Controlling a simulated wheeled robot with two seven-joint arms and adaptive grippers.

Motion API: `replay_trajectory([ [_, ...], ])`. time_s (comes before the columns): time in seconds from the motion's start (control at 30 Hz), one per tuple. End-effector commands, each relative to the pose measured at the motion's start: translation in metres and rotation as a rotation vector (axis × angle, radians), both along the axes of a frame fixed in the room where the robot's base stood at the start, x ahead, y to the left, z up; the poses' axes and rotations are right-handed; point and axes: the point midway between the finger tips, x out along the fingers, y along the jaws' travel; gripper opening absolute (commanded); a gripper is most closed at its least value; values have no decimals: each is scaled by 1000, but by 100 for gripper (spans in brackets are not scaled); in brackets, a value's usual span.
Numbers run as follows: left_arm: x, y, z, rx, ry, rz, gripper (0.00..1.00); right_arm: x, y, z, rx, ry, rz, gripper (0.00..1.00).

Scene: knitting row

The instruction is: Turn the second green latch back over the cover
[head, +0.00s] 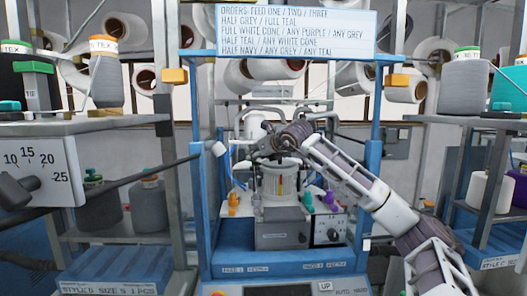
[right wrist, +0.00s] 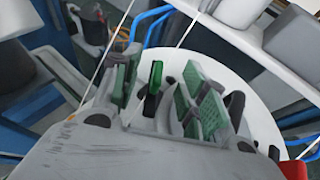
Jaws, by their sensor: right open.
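My right gripper (head: 278,148) reaches in from the right, over the white cylindrical unit (head: 280,184) inside the blue-framed machine. In the right wrist view my right gripper (right wrist: 165,72) is open, its green-padded fingers apart over a white round cover (right wrist: 258,125). A thin, upright green piece, seemingly a latch (right wrist: 155,76), stands between the fingers. I cannot tell whether either finger touches it, or which latch it is. The fingers and palm hide part of the cover. In the head view the latches are too small to make out. My left gripper is not in view.
Blue posts (head: 371,200) stand on both sides of the work space, with a sign (head: 295,32) above. Shelves with yarn cones (head: 467,85) flank the machine.

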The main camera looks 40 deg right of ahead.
Motion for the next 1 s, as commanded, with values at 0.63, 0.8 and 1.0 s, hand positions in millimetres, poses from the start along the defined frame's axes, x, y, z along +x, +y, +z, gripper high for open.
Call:
replay_trajectory([
  [0.63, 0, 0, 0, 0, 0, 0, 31, -28, 3, 12, -4, 0, -3, 43],
  [0.8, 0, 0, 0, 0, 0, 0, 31, -33, 5, 13, -4, 1, -2, 43],
  [1.0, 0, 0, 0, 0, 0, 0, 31, -38, 6, 15, -3, 2, -2, 43],
])
